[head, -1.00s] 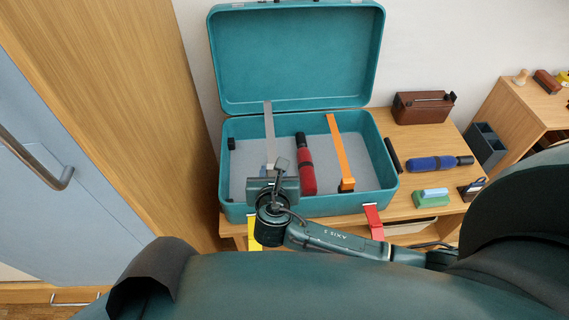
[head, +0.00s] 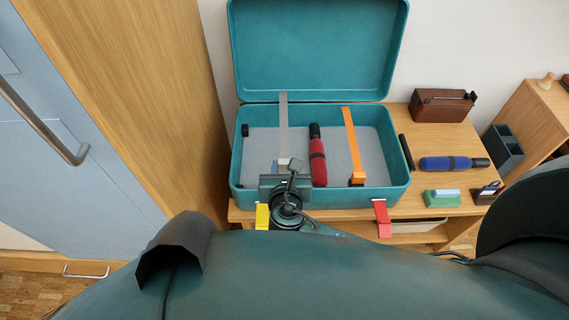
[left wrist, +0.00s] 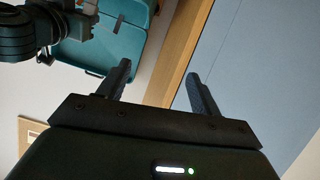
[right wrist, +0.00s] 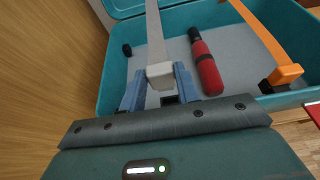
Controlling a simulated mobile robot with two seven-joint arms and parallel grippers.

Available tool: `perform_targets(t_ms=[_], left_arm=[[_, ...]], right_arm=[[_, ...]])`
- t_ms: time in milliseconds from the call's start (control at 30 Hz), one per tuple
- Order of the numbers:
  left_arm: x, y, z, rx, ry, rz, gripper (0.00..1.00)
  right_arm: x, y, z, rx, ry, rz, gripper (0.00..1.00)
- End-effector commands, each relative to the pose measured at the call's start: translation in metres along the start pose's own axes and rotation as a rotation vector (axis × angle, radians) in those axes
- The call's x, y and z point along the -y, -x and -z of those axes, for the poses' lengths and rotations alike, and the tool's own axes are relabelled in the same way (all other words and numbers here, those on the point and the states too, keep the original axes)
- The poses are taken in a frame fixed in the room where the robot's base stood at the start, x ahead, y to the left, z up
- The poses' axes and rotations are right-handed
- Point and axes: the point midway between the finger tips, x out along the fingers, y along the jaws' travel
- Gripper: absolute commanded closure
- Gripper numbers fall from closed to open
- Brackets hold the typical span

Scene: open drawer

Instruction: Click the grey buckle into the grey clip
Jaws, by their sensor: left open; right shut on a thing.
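The grey buckle (right wrist: 160,74) is the pale block at the end of the grey strap (right wrist: 154,30). My right gripper (right wrist: 160,82) is shut on it, one blue-grey finger on each side. In the head view the right gripper (head: 287,174) is at the front inner side of the teal suitcase (head: 320,202), and the strap (head: 283,120) runs back from it. A dark piece (right wrist: 170,100) shows just below the buckle between the fingers; I cannot tell whether it is the grey clip or whether they touch. My left gripper (left wrist: 157,78) is open and empty, away from the suitcase.
A red bottle-like object (head: 317,160) lies right of the grey strap. An orange strap (head: 352,140) ends at a black clip (head: 357,180). Yellow (head: 262,217) and red (head: 382,220) latches hang at the front. A wooden cabinet (head: 150,90) stands close on the left.

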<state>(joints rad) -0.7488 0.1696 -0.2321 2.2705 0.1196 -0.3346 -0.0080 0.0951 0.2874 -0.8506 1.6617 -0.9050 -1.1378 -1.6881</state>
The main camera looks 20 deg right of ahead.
Motion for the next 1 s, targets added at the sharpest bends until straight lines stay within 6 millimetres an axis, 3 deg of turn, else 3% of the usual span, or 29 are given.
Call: perform_targets(t_ms=[100,400,1000], left_arm=[[0.003,0.002,-0.003,-0.019,-0.006,0.006,0.35],[0.006,0.006,0.004,-0.066,-0.02,0.017,0.35],[0.006,0.01,0.003,-0.062,-0.022,0.017,0.35]], right_arm=[[0.0,-0.006,0.014,0.0,0.001,-0.001,0.9],[-0.001,-0.013,0.031,-0.001,0.0,-0.001,0.9],[0.0,-0.013,0.033,0.0,0.0,-0.001,0.9]])
